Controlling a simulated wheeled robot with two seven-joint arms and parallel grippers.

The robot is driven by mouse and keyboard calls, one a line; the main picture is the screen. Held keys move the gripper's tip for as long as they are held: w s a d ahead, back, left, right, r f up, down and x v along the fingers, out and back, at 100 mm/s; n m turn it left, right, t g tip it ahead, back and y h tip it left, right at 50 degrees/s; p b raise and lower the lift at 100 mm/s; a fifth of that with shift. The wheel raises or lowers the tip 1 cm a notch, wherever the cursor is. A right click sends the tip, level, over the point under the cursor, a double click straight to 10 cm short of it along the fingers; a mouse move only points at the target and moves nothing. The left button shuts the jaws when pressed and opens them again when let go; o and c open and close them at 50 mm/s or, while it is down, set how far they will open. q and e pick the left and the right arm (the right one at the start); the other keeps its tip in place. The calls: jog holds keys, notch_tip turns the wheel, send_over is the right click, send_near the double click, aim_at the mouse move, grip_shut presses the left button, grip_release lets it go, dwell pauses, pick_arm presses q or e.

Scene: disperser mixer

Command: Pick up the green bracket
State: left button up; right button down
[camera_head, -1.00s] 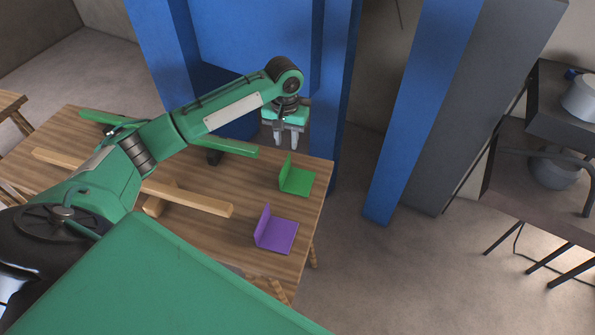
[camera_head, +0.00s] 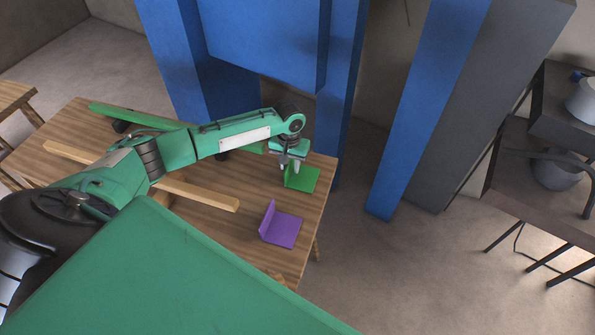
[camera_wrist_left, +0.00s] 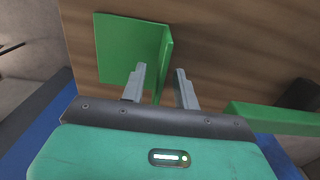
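The green bracket (camera_head: 304,179) is an L-shaped piece at the right far corner of the wooden table (camera_head: 225,221), with one plate flat and one upright. My left gripper (camera_head: 290,168) is just above its upright plate, partly hiding it. In the left wrist view, the green bracket (camera_wrist_left: 125,45) lies ahead, and its upright plate runs between the two fingers of the left gripper (camera_wrist_left: 160,72). The fingers are apart, with a visible gap on the right side of the plate. The fingertips' exact height against the plate is hard to tell. My right gripper is not in view.
A purple bracket (camera_head: 283,230) stands nearer on the same table. A long wooden bar (camera_head: 205,195) and a long green bar (camera_head: 125,114) lie under and behind my left arm. Blue columns (camera_head: 340,110) stand close behind the table's far right corner.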

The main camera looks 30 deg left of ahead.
pick_arm(q)
jog(key=shift+f, duration=0.45)
jog(key=shift+c, duration=0.2)
grip_shut()
jog(key=shift+r, duration=0.15)
